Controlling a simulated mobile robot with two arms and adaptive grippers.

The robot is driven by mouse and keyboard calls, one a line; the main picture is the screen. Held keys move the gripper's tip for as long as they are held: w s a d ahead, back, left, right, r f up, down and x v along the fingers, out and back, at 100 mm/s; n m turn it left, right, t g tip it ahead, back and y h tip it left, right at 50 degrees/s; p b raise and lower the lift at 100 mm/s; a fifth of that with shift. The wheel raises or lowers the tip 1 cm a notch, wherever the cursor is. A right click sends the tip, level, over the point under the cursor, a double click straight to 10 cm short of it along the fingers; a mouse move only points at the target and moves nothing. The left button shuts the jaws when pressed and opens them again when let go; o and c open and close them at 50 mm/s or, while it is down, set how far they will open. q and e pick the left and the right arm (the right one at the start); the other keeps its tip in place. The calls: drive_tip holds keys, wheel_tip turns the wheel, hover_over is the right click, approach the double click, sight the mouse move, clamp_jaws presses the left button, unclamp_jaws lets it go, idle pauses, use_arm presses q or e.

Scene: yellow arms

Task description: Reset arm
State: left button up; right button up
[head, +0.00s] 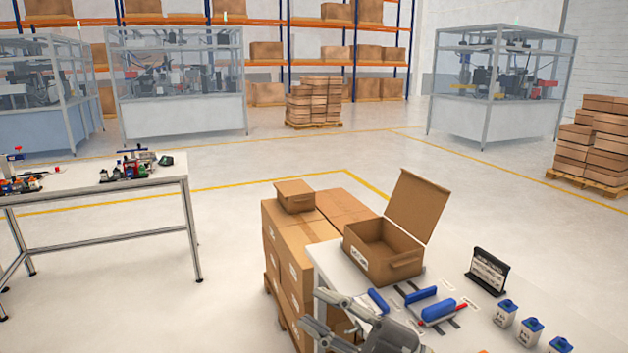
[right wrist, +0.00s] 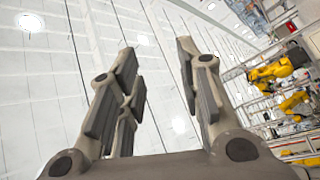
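My right gripper (head: 311,308) is at the bottom middle of the head view, by the near left edge of the white table (head: 332,268). Its two grey fingers point left and stand apart. My left gripper is not in view.
An open cardboard box (head: 382,247) stands on the table. Blue-handled tools (head: 432,307), a black holder (head: 487,271) and several small blue-topped containers (head: 506,312) lie right of the gripper. Stacked cartons (head: 293,245) adjoin the table.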

drive_tip(key=w+d+f+m+t+h, duration=0.2)
drive_tip(key=w+d+m+t+h, duration=0.1)
drive_tip(key=d+m+t+h, duration=0.9)
drive_tip(key=s+d+f+m+g+h, duration=0.2)
drive_tip(key=d+f+m+g+h, duration=0.15)
drive_tip(key=f, duration=0.35)
drive_tip(key=s+d+f+m+g+h, duration=0.25)
drive_tip(key=f+m+h, duration=0.2)
drive_tip(key=f, duration=0.25)
drive_tip(key=s+f+m+g+y, duration=0.1)
drive_tip(key=s+f+g, duration=0.6)
drive_tip(key=s, duration=0.4)
drive_tip(key=s+f+g, duration=0.5)
drive_tip(key=s+f, duration=0.4)
drive_tip(key=s, duration=0.3)
wheel_tip(320, 180, down, 26)
drive_tip(key=d+g, duration=0.1)
drive_tip(key=s+d+f+g, duration=0.1)
drive_tip(key=s+d+f, duration=0.2)
drive_tip(key=s+f, duration=1.2)
drive_tip(key=s, duration=0.2)
drive_tip(key=shift+s+f+g, duration=0.3)
drive_tip(key=shift+f, duration=0.05)
drive_tip(key=shift+s, duration=0.1)
